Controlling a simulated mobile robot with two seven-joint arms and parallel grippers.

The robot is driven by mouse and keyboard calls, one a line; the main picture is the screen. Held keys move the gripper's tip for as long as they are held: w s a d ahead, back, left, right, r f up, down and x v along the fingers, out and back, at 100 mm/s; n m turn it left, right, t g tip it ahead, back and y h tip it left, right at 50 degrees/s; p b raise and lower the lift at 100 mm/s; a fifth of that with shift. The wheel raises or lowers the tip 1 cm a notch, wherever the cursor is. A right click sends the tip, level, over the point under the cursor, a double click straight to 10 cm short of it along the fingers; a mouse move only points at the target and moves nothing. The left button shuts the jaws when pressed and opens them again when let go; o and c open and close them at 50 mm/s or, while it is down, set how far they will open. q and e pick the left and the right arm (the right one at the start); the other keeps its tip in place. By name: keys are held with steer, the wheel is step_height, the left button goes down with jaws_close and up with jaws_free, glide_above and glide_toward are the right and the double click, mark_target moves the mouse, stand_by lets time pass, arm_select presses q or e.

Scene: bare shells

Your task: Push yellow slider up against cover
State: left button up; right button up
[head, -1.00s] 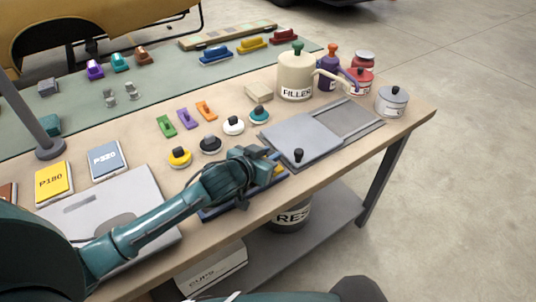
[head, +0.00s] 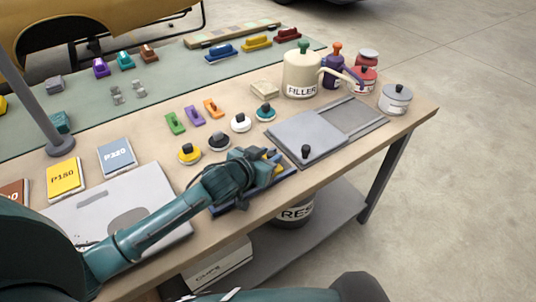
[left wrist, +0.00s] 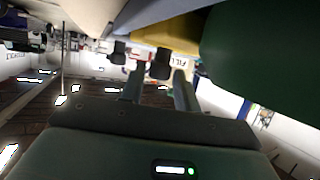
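The yellow slider (head: 276,159) lies in a blue track at the table's near edge, partly hidden by my left gripper. The grey cover (head: 299,144) with a black knob lies flat just beyond it, apart from my gripper. My left gripper (head: 268,160) is low over the track; its tips are hard to make out in the head view. In the left wrist view its two fingers (left wrist: 159,80) stand apart. A black knob (left wrist: 160,64) shows in line with the gap, below a yellow surface (left wrist: 175,32); I cannot tell whether the fingers touch it. My right gripper is out of view.
Round knobs in yellow, black, white and teal (head: 265,112) stand behind my left gripper. The FILLER can (head: 301,78) and a grey lidded pot (head: 395,99) stand beyond the cover. A dark grey panel (head: 352,117) adjoins the cover. Free floor lies right of the table.

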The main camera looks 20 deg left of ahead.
arm_select(q)
steer(key=shift+o, duration=1.3)
steer(key=shift+r, duration=0.1)
steer(key=shift+s+a+r, duration=0.1)
steer(key=shift+s, duration=0.2)
steer(key=v, duration=1.1)
steer(key=shift+s+a+r, duration=0.2)
steer(key=shift+s, duration=0.45)
